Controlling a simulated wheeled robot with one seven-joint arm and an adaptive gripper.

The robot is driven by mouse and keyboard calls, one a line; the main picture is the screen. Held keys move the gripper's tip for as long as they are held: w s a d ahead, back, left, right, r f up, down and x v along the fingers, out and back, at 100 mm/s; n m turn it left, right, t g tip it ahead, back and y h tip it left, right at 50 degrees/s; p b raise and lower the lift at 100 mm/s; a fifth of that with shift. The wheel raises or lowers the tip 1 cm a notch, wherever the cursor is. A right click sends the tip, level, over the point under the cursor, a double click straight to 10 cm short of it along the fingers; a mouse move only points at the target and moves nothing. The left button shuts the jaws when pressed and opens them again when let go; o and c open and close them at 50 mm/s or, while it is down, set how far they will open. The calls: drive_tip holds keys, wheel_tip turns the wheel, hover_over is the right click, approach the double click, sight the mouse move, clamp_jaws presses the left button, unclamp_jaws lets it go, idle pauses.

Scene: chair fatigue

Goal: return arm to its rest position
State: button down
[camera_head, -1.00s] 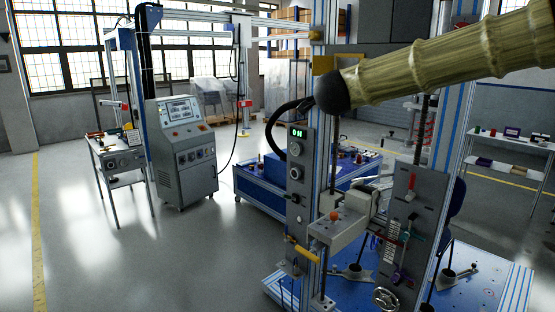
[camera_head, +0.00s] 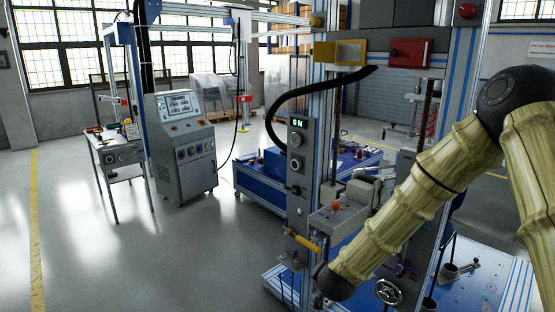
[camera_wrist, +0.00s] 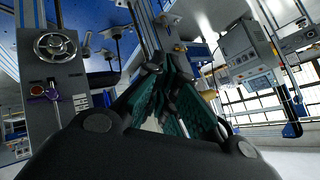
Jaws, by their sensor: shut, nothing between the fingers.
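My arm, in a ribbed yellowish sleeve, comes in at the right of the head view. It bends at a dark elbow joint and slopes down and left, across the front of the test rig (camera_head: 307,180). Its lower end, a dark joint, is near the bottom centre; my gripper is not visible in that view. In the wrist view my gripper (camera_wrist: 168,64) shows dark fingers with green inner pads. The fingers converge at their tips and hold nothing.
The rig carries a lit "ON" panel (camera_head: 297,138), a yellow handle (camera_head: 302,241), a red box (camera_head: 410,53) and a handwheel (camera_head: 388,291), close to my forearm. The handwheel also shows in the wrist view (camera_wrist: 55,46). A grey control console (camera_head: 182,140) stands at left; the left floor is clear.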

drive_tip(key=s+d+f+n+g+b, duration=0.1)
drive_tip(key=s+d+f+n+g, duration=0.1)
drive_tip(key=s+f, duration=0.85)
drive_tip(key=s+d+f+n+g+b, duration=0.1)
drive_tip(key=s+d+f+n+g, duration=0.15)
drive_tip(key=s+f, duration=0.85)
drive_tip(key=s+d+f+n+g+b, duration=0.1)
drive_tip(key=s+f, duration=0.3)
drive_tip(key=s, duration=0.4)
drive_tip(key=s+d+f+n+g, duration=0.1)
drive_tip(key=s+f, duration=0.3)
drive_tip(key=s, duration=0.5)
drive_tip(key=s+d+f+n+g+b, duration=0.1)
drive_tip(key=s+d+f+g, duration=0.2)
drive_tip(key=s, duration=0.6)
drive_tip(key=shift+f+g+b, duration=0.3)
drive_tip(key=shift+f+g, duration=0.05)
drive_tip(key=shift+f, duration=0.1)
